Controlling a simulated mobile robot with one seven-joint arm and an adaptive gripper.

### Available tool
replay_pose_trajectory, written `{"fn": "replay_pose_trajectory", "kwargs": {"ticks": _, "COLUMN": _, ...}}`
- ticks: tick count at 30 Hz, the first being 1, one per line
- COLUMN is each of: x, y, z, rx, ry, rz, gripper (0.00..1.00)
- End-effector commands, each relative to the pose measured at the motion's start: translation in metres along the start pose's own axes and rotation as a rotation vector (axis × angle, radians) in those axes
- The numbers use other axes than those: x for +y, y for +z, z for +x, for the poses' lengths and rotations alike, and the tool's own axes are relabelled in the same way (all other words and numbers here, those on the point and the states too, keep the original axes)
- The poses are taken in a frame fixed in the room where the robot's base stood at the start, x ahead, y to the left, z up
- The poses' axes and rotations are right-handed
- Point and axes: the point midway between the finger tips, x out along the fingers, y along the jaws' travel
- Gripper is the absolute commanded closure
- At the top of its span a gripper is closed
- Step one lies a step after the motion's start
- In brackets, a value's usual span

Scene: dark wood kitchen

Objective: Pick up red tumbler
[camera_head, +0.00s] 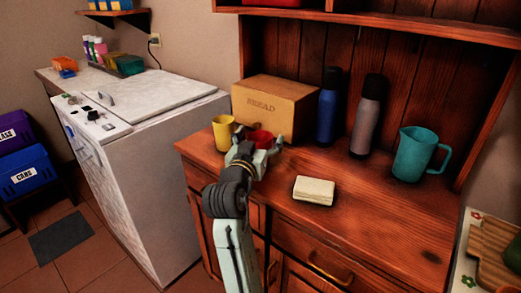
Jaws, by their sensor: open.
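The red tumbler (261,138) stands on the wooden counter in front of the bread box, at the middle of the head view. My gripper (262,144) is open and right at the tumbler, with its fingers seen on both sides of the red. The gripper and wrist hide the lower part of the tumbler. I cannot tell whether the fingers touch it.
A yellow cup (223,133) stands close on the left. The bread box (274,106) is just behind. A blue bottle (328,108), a grey bottle (367,118) and a teal pitcher (416,155) stand to the right. A cream block (314,190) lies in front.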

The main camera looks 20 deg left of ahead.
Motion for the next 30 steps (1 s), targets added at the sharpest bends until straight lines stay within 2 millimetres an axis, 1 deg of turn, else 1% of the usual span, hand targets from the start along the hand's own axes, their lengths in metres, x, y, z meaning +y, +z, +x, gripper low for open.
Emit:
{"fn": "replay_pose_trajectory", "kwargs": {"ticks": 1, "x": 0.0, "y": -0.0007, "z": 0.0056, "rx": -0.002, "ry": 0.001, "rz": -0.001, "gripper": 0.22}}
{"fn": "replay_pose_trajectory", "kwargs": {"ticks": 3, "x": -0.0003, "y": -0.0004, "z": 0.0097, "rx": 0.0, "ry": -0.001, "rz": -0.001, "gripper": 0.22}}
{"fn": "replay_pose_trajectory", "kwargs": {"ticks": 10, "x": -0.0005, "y": 0.0008, "z": 0.011, "rx": 0.0, "ry": -0.001, "rz": 0.0, "gripper": 0.22}}
{"fn": "replay_pose_trajectory", "kwargs": {"ticks": 11, "x": -0.0005, "y": 0.0008, "z": 0.0109, "rx": 0.0, "ry": -0.001, "rz": 0.0, "gripper": 0.24}}
{"fn": "replay_pose_trajectory", "kwargs": {"ticks": 30, "x": -0.0005, "y": 0.0009, "z": 0.0106, "rx": 0.0, "ry": -0.001, "rz": -0.001, "gripper": 0.66}}
